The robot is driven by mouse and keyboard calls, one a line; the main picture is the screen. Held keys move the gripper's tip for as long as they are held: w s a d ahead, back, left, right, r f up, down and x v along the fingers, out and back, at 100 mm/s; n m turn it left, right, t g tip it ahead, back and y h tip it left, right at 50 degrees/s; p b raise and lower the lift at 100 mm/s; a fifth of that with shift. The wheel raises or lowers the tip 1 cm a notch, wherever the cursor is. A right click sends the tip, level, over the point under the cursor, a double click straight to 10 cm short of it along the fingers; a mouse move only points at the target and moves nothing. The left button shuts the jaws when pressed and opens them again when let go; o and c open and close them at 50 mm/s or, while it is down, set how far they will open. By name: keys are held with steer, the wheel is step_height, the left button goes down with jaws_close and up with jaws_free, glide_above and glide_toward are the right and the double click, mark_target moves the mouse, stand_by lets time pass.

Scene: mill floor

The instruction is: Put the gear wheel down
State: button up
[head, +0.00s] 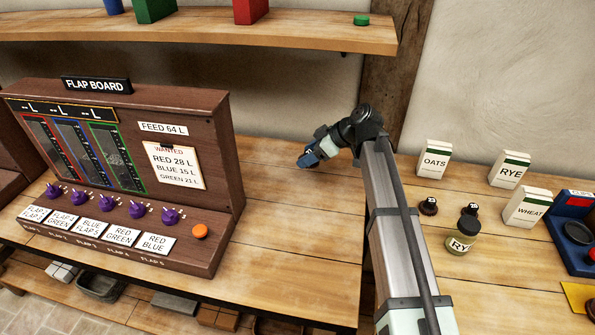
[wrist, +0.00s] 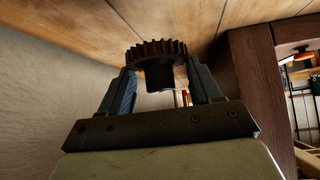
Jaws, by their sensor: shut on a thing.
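The gear wheel (wrist: 157,54) is dark brown and toothed, with a darker hub. In the wrist view it sits between the two fingers of my gripper (wrist: 160,76), which is shut on it. In the head view my gripper (head: 308,158) is low over the wooden bench (head: 290,215), right of the flap board. The gear wheel cannot be made out in that view. In the wrist view it is close to the bench top (wrist: 90,25); I cannot tell whether it touches.
The flap board (head: 222,130), with purple knobs and an orange button, stands to the left. A shelf (head: 300,35) runs above the bench. Right of my arm are an oats box (head: 433,160), rye and wheat boxes, a rye jar (head: 462,238) and dark weights. Bench around my gripper is clear.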

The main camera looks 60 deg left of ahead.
steer(key=shift+f, duration=4)
steer(key=shift+f, duration=0.15)
steer(key=o, duration=1.1)
steer(key=v, duration=1.2)
